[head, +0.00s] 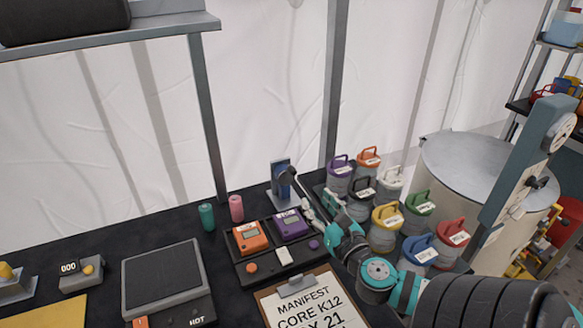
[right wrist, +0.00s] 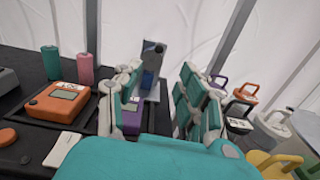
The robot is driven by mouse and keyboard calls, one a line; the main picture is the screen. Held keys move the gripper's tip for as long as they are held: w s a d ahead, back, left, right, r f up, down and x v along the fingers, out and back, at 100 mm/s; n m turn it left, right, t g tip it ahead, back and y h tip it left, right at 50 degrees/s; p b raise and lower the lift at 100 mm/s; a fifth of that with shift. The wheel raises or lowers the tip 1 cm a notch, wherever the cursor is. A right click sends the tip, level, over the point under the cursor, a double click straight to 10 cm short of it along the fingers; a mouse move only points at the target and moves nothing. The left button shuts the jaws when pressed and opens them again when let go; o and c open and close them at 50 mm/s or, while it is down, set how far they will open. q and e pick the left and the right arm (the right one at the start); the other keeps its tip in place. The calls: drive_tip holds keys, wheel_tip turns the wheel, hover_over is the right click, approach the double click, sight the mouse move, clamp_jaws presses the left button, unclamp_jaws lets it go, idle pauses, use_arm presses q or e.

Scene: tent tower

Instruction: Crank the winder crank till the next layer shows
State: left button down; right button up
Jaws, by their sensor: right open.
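A tall blue-grey post (head: 525,150) stands against the big pale drum (head: 480,160) at the right of the head view. It carries a pale disc near its top and a small dark knob (head: 537,182), which may be the winder crank; its shape is too small to be sure. My right gripper (head: 312,203) is over the table, well left of the drum, by the small blue stand (head: 280,180). In the right wrist view my right gripper (right wrist: 160,105) is open and empty, with the stand (right wrist: 151,65) beyond its fingers. My left gripper is out of view.
Several lidded canisters (head: 388,226) stand between my right arm and the drum. Orange (head: 249,238) and purple (head: 289,224) devices sit in a tray left of the gripper. A clipboard (head: 309,304) lies in front, and a scale (head: 162,276) stands at left.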

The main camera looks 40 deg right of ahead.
sight(294, 173)
drive_tip(key=p+x, duration=0.1)
drive_tip(key=x, duration=1.1)
drive_tip(key=shift+w+d+f+p, duration=0.1)
drive_tip(key=shift+w+d+p, duration=0.05)
drive_tip(key=shift+w+p, duration=0.25)
drive_tip(key=shift+w+d, duration=0.15)
drive_tip(key=shift+w, duration=0.5)
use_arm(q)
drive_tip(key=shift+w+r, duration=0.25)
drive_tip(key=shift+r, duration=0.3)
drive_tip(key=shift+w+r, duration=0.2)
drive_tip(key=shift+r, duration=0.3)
use_arm(e)
clamp_jaws()
